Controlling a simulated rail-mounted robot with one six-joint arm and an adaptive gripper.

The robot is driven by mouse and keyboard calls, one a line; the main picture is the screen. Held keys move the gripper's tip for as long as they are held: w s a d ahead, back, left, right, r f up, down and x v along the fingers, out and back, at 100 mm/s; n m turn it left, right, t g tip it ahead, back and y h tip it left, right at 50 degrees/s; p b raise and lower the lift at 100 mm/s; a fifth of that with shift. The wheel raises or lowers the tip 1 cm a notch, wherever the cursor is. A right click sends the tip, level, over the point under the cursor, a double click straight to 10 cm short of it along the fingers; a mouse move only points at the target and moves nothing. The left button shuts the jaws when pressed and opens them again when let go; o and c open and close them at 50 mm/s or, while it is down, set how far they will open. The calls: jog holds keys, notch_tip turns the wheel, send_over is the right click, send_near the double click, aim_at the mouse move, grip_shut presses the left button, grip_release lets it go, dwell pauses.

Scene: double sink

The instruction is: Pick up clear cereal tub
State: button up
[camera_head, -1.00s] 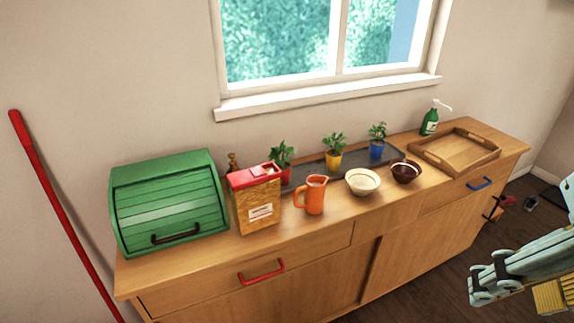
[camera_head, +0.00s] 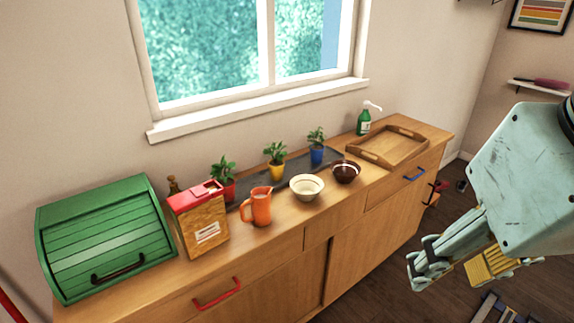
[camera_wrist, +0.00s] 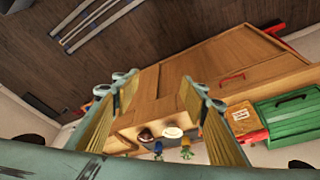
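The clear cereal tub (camera_head: 203,228) is see-through, full of brown cereal, with a red lid and a white label. It stands upright on the wooden counter, between the green bread box and the orange jug. In the wrist view the tub (camera_wrist: 242,118) appears small, right of my fingers. My gripper (camera_head: 470,268) is at the right of the head view, away from the counter, in front of its right end. In the wrist view my gripper (camera_wrist: 150,110) has its two fingers spread wide with nothing between them.
The green bread box (camera_head: 103,240) stands close left of the tub. The orange jug (camera_head: 258,207) is to its right, then a cream bowl (camera_head: 306,188) and a dark bowl (camera_head: 345,172). Potted plants stand behind on a dark tray (camera_head: 240,208). A wooden tray (camera_head: 388,147) is at the right end.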

jog(key=o, duration=1.9)
